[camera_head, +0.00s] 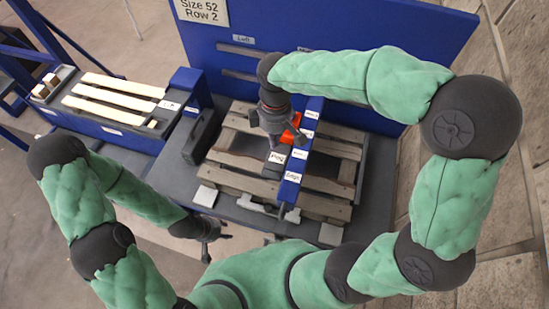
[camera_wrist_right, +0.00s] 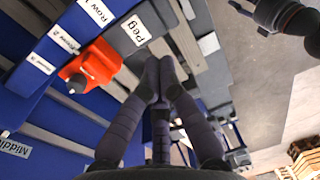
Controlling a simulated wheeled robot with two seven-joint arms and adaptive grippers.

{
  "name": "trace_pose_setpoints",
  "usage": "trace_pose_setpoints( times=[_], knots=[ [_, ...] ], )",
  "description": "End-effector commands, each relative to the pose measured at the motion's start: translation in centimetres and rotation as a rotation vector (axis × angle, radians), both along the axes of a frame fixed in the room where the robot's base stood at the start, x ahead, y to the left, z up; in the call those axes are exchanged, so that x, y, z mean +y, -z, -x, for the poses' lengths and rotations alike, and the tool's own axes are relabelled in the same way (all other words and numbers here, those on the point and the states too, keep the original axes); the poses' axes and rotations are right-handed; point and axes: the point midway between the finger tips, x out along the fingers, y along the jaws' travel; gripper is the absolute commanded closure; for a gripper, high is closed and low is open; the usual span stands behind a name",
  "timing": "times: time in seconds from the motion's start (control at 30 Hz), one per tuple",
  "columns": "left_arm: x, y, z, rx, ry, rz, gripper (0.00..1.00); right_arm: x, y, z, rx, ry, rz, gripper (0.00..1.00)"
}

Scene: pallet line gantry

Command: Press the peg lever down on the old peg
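The grey block labelled "Peg" (camera_wrist_right: 134,30) lies beside the blue beam over the pallet; its label also shows in the head view (camera_head: 276,157). An orange part (camera_wrist_right: 95,65) with a dark knob sits on the beam next to it; the part also shows in the head view (camera_head: 291,130). I cannot tell which piece is the peg lever. My right gripper (camera_wrist_right: 158,70) points down at the grey block, its fingertips drawn together with nothing visible between them. Whether they touch the block is unclear. My left gripper (camera_head: 215,240) is low at the front, fingers spread, empty.
The blue beam (camera_head: 289,190) with several white labels crosses the wooden pallet (camera_head: 330,150). A blue panel (camera_head: 320,25) stands behind. A bench with pale slats (camera_head: 105,103) is at the left, and a dark upright case (camera_head: 201,135) stands beside the pallet.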

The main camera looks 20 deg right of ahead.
Motion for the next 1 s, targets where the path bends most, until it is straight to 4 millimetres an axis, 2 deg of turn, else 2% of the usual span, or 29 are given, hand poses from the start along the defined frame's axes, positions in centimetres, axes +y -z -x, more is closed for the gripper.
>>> trace_pose_setpoints(
  times=[0.17, 0.7, 0.83, 1.0],
  knots=[
    [0.0, 0.1, 0.0, 0.0, 0.0, 0.0, 0.6, 0.0, 2.0, 0.2, 0.005, 0.001, 0.002, 1.0],
    [0.0, 0.5, 0.0, 0.0, 0.0, 0.0, 0.6, 0.4, 11.5, 0.8, 0.004, 0.001, 0.001, 1.0],
    [0.0, 0.5, 0.0, 0.0, 0.0, 0.0, 0.6, 0.5, 12.9, 0.8, 0.003, 0.0, 0.001, 1.0],
    [0.0, 0.5, 0.0, 0.0, 0.0, 0.0, 0.6, 0.5, 13.7, 0.8, 0.001, 0.001, 0.0, 1.0]
  ],
)
